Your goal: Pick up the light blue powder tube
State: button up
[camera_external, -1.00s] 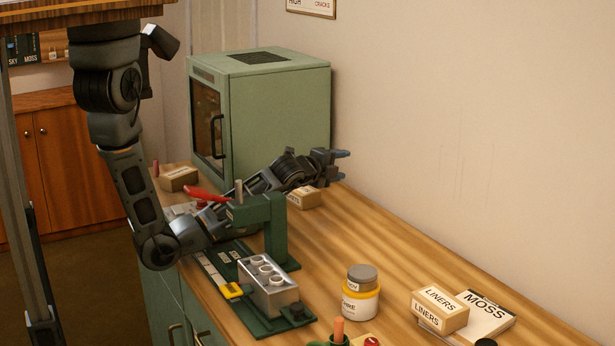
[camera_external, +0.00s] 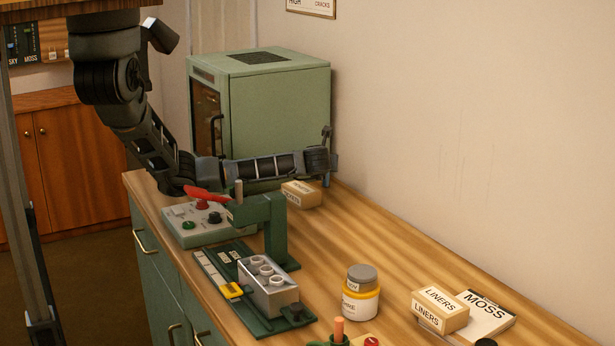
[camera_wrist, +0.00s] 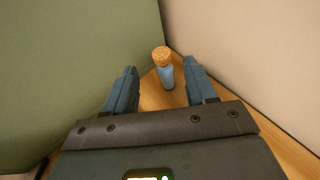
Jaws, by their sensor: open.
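The light blue powder tube (camera_wrist: 167,77) stands upright in the wrist view, with a cork stopper on top, in the corner between the green cabinet and the wall. My gripper (camera_wrist: 160,78) is open, and its two blue fingers point toward the tube, which appears between them, nearer the right finger. I cannot tell whether either finger touches it. In the external view my gripper (camera_external: 326,180) points down at the back of the table beside the green cabinet; the tube cannot be made out there.
The green cabinet (camera_external: 280,110) stands close on the left of the gripper in the wrist view, and the wall (camera_wrist: 250,60) on the right. A liners box (camera_external: 302,195) sits just in front. A green press (camera_external: 275,230), a control box (camera_external: 190,238) and a jar (camera_external: 361,300) stand on the wooden table (camera_external: 400,255).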

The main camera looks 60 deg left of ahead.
jog(key=shift+x, duration=2.65)
jog(key=shift+w, duration=0.1)
grip_shut()
